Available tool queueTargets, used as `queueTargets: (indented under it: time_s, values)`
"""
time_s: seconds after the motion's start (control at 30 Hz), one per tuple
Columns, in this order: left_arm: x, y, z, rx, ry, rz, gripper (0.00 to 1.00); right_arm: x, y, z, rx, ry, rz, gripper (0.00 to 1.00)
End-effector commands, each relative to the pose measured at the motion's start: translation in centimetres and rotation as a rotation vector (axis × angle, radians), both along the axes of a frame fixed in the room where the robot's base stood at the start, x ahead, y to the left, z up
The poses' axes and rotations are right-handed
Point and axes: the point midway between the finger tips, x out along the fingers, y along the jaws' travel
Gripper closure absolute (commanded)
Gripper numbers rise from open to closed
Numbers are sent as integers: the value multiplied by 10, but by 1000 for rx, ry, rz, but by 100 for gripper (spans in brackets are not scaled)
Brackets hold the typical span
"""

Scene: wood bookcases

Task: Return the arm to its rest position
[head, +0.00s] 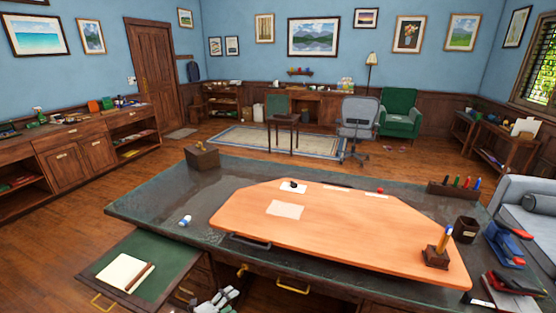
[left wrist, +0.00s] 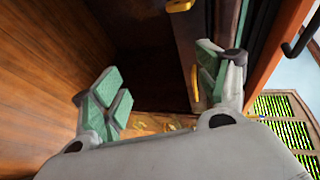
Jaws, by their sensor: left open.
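My left gripper (head: 217,300) shows at the bottom edge of the head view, in front of the desk's drawer side and just right of the pulled-out green panel. In the left wrist view the same gripper (left wrist: 160,88) has its two green-padded fingers spread wide with nothing between them. Beyond the fingers are dark wood and a yellow handle (left wrist: 179,6). Most of my left arm is out of the head view. My right gripper is in neither view.
The dark desk (head: 150,195) carries an orange board (head: 340,225), a pen block (head: 437,255) and a stapler (head: 507,243). A green pull-out panel (head: 165,248) with paper and a brown stick juts out at the left. A grey sofa (head: 515,190) stands right.

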Motion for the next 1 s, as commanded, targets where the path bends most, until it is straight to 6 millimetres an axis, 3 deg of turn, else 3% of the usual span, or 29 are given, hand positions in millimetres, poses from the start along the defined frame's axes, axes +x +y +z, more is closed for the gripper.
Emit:
queueTargets:
  time_s: [0.1, 0.27, 0.47, 0.7, 1.0]
  values:
    - [-20, 22, -46, -75, 139, 162, 26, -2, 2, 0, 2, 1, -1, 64]
    - [-53, 50, -101, -160, 309, 361, 26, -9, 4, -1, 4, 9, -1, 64]
    - [-106, 78, -164, -247, 499, 588, 26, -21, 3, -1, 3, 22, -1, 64]
    - [-184, 103, -230, -326, 708, 840, 26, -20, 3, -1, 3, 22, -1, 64]
    - [-297, 119, -295, -398, 948, 1136, 26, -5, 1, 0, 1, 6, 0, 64]
